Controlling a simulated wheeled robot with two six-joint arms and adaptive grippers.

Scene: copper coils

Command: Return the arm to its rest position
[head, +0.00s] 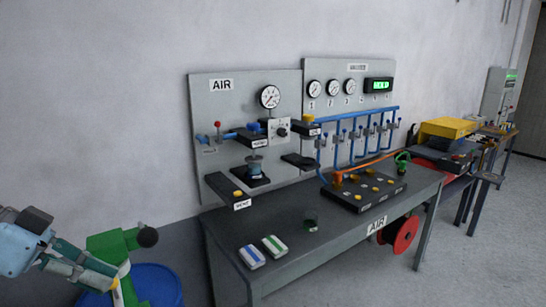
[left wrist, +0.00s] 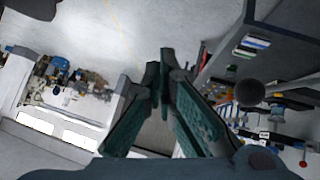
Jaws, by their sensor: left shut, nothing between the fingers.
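My left gripper (head: 112,281) is at the lower left of the head view, away from the workbench and beside a green device (head: 112,246) with a black ball knob (head: 148,237). Its teal fingers are shut and empty. In the left wrist view the fingers (left wrist: 165,62) come together at the tips with nothing between them. The black ball (left wrist: 249,92) also shows there, right of the fingers. Whether the gripper touches the green device cannot be told. My right gripper is in neither view. No copper coil can be made out clearly.
A blue drum (head: 155,285) stands below the green device. The grey bench (head: 225,222) carries a blue and a green striped block, a black fitting block (head: 350,200) and panels with gauges. Floor at right is clear.

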